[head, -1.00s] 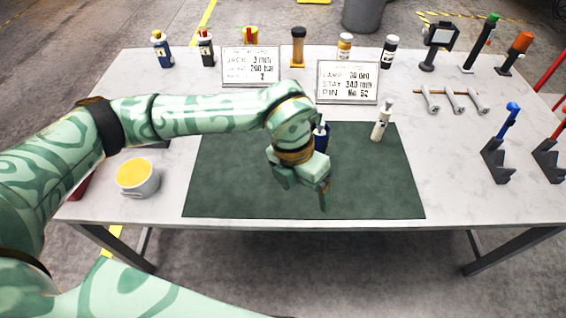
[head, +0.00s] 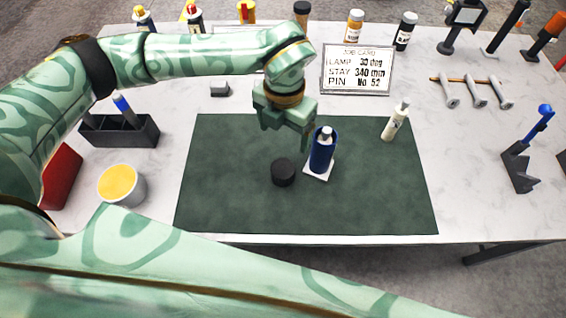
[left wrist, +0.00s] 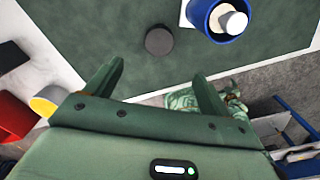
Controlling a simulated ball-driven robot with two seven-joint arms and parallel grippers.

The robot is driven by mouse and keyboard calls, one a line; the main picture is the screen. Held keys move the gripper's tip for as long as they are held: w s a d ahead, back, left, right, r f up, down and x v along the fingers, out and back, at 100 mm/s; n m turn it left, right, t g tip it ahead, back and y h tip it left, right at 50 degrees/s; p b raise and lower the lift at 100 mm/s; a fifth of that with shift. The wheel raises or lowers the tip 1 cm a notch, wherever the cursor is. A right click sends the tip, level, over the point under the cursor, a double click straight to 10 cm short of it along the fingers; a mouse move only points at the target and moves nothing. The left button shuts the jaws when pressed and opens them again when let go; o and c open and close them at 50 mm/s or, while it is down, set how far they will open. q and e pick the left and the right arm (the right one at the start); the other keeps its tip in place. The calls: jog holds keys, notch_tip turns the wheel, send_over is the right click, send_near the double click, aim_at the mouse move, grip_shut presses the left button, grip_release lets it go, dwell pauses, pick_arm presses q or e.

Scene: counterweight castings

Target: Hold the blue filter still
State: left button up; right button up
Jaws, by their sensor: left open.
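The blue filter (head: 322,152) is an upright blue cylinder with a pale top, standing on a small white square plate (head: 319,172) on the dark green mat (head: 230,205). In the left wrist view the blue filter (left wrist: 206,18) is at the top right, cut by the frame edge. My left gripper (head: 285,132) is open and empty, just left of the filter in the head view and apart from it in the wrist view (left wrist: 158,72). My right gripper is in neither view.
A black round piece (head: 283,173) lies on the mat left of the filter. A white bottle (head: 395,122) stands at the mat's right edge. A yellow-topped tub (head: 121,186) and dark tray (head: 120,131) stand left. The mat's front is clear.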

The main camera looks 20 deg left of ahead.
pick_arm(q)
jog(key=b, duration=0.1)
send_near(283, 168)
notch_tip(283, 168, down, 5)
jog(key=shift+w+d+f, duration=0.1)
jog(key=shift+f, duration=0.25)
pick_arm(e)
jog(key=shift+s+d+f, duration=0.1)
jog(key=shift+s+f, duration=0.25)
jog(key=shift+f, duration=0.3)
pick_arm(q)
notch_tip(283, 168, down, 5)
jog(key=shift+f+b, duration=0.2)
jog(key=shift+b, duration=0.45)
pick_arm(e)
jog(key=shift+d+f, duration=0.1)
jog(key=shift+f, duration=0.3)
